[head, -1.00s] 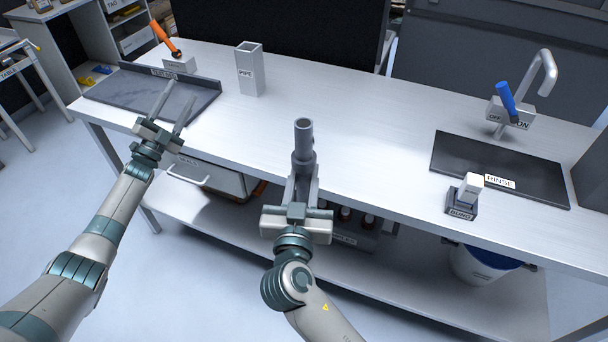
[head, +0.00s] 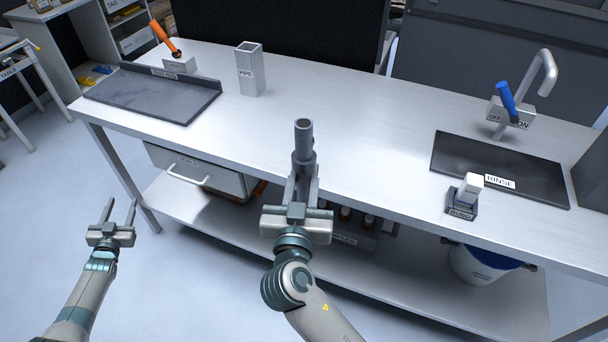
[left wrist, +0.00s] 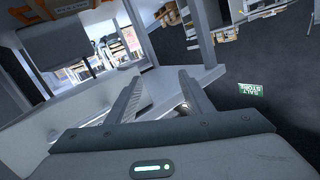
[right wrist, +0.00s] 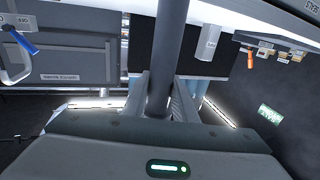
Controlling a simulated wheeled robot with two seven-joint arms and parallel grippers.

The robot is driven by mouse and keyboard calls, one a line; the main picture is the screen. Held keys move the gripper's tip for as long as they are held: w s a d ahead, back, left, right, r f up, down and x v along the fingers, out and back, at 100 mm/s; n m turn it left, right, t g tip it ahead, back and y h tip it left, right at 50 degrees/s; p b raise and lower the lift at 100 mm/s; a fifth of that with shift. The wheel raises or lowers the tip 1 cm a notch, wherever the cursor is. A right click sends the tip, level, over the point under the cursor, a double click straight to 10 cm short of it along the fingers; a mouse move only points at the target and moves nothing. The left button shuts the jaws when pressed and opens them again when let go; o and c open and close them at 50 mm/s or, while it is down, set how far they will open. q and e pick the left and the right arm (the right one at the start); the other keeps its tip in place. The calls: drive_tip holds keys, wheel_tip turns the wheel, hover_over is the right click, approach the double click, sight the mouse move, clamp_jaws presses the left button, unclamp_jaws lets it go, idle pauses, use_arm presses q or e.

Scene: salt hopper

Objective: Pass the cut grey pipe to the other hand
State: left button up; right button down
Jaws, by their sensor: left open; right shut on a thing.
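The cut grey pipe (head: 303,142) is upright in my right gripper (head: 301,185), above the front edge of the bench. The right wrist view also shows the pipe (right wrist: 166,60) between the two fingers of that gripper (right wrist: 160,98), which is shut on it. My left gripper (head: 120,212) is open and empty, in front of the bench at the lower left and well apart from the pipe. In the left wrist view its fingers (left wrist: 157,95) are spread with nothing between them.
The bench (head: 350,130) has clear room in its middle. A square holder labelled PIPE (head: 250,75) stands at the back, a dark tray (head: 150,98) and orange-handled fixture (head: 165,38) at left. A rinse mat (head: 520,178), tap (head: 545,70) and small labelled block (head: 462,205) are at right.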

use_arm(q)
drive_tip(key=s+d+f+g+h, duration=0.1)
drive_tip(key=s+d+f+g, duration=0.1)
drive_tip(key=s+d+f, duration=0.6)
drive_tip(key=s+d+f+g, duration=0.2)
drive_tip(key=s+d+f, duration=0.3)
drive_tip(key=f, duration=0.5)
drive_tip(key=s+d+f+g+h, duration=0.1)
drive_tip(key=s+d+f+g, duration=0.3)
drive_tip(key=s+f, duration=0.45)
drive_tip(key=s+d+f+g, duration=0.1)
drive_tip(key=s+d+f, duration=0.3)
drive_tip(key=s+d, duration=0.3)
drive_tip(key=s+d+f+m+g+h, duration=0.1)
drive_tip(key=s+d+f, duration=0.4)
drive_tip(key=s, duration=0.8)
drive_tip(key=s+d+f+m+g+h, duration=0.1)
drive_tip(key=s+d+f+g, duration=0.2)
drive_tip(key=s+d, duration=0.6)
drive_tip(key=shift+s+d+f, duration=0.2)
drive_tip(key=shift+s+f, duration=0.5)
drive_tip(key=shift+s, duration=0.2)
